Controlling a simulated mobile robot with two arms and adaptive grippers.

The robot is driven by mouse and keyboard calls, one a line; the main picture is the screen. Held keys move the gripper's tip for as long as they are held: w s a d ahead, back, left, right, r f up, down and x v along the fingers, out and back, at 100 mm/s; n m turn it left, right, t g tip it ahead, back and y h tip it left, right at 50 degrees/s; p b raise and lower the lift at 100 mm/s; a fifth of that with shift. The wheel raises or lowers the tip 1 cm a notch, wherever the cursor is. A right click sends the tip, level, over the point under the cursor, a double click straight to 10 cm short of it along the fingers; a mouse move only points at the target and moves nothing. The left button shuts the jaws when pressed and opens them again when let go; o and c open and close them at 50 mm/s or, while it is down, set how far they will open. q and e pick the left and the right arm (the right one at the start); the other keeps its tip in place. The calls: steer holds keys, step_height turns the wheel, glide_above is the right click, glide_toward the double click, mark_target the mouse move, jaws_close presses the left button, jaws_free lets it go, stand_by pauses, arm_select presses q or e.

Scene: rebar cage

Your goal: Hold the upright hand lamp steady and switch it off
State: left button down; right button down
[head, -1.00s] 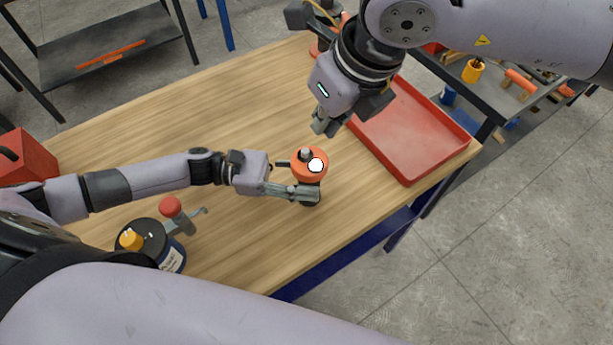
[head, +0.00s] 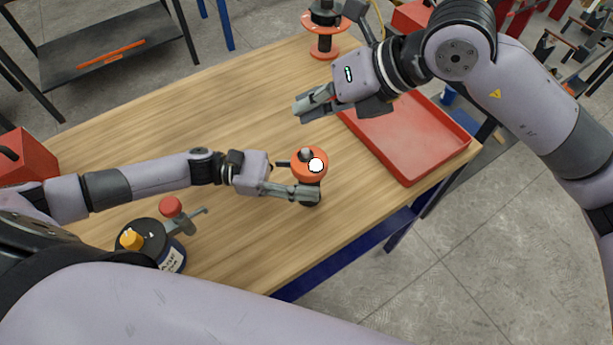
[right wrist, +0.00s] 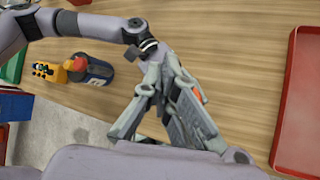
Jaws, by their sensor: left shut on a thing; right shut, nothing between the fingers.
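The hand lamp (head: 308,160) stands upright on the wooden table, with an orange head, a bright white round face and a grey knob on top. My left gripper (head: 308,194) is shut on its dark lower body. My right gripper (head: 303,106) is shut and empty, above the table and beyond the lamp, apart from it. In the right wrist view my right gripper (right wrist: 172,95) covers most of the lamp; only a small orange patch shows beside the fingers.
A red tray (head: 412,145) lies on the right of the table (head: 215,120). A dark canister (head: 148,238) with yellow and red knobs stands at the near left. An orange spool (head: 326,38) stands at the far edge. A red box (head: 25,160) is at the left.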

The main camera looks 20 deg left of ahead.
steer(key=shift+f, duration=3.95)
steer(key=shift+r, duration=0.45)
step_height(320, 180, up, 6)
